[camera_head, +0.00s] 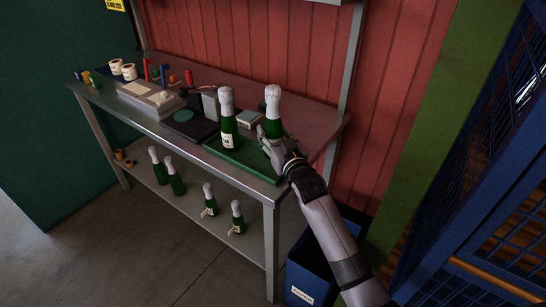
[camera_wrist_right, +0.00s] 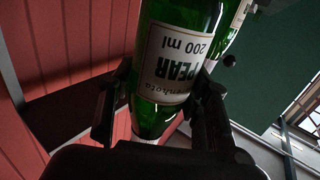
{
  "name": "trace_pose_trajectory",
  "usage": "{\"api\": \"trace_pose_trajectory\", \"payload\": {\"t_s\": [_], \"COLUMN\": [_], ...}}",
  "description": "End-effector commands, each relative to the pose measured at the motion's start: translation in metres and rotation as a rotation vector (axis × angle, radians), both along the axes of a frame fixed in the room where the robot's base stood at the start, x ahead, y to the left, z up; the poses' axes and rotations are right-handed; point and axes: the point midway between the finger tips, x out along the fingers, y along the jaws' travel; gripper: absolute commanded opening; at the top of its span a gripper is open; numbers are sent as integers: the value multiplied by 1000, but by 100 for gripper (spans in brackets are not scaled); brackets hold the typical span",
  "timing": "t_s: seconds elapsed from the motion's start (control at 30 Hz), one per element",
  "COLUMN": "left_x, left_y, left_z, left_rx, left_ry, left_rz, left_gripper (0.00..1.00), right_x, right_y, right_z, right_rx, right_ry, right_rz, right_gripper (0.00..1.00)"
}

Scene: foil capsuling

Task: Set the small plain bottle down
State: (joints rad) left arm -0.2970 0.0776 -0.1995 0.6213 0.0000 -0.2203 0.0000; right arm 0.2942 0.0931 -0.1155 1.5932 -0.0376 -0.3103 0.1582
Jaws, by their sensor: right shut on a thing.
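My right gripper (camera_head: 271,140) is shut on a small green bottle (camera_head: 273,112) with a white foil top, at the right end of the green mat (camera_head: 245,160). The held bottle looks upright; my fingers hide its base, so I cannot tell whether it touches the mat. In the right wrist view the same bottle (camera_wrist_right: 178,70) stands between the fingers (camera_wrist_right: 158,115), its label reading "PEAR 200 ml". A second green bottle (camera_head: 228,120) with a white foil top and a label stands on the mat just left of it. My left gripper is not in view.
Left of the mat on the bench are a dark device (camera_head: 192,122), a grey box (camera_head: 150,98), white rolls (camera_head: 128,72) and small coloured tools. Several bottles stand on the lower shelf (camera_head: 185,205). A blue bin (camera_head: 310,275) is below, right of the bench.

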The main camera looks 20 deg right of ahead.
Motion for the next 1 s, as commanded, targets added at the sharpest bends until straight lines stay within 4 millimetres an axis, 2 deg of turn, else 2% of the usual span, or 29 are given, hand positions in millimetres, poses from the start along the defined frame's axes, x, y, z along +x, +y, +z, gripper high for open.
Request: {"api": "trace_pose_trajectory", "payload": {"t_s": [0.03, 0.27, 0.5, 0.93, 0.97, 1.0], "left_x": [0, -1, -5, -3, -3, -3], "left_y": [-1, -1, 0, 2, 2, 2], "left_z": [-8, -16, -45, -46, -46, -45], "left_rx": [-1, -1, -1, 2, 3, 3], "left_ry": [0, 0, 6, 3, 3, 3], "left_rz": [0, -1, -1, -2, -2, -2], "left_gripper": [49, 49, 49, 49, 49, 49], "right_x": [-1, -4, -11, -12, -12, -12], "right_y": [1, 2, 4, 4, 4, 4], "right_z": [-6, -17, -50, -55, -56, -56], "right_rx": [2, 1, 1, 0, 0, 0], "right_ry": [-7, -6, -6, -4, 0, 0], "right_rz": [0, 1, 2, 2, 1, 1], "right_gripper": [0, 0, 0, 0, 46, 48]}}
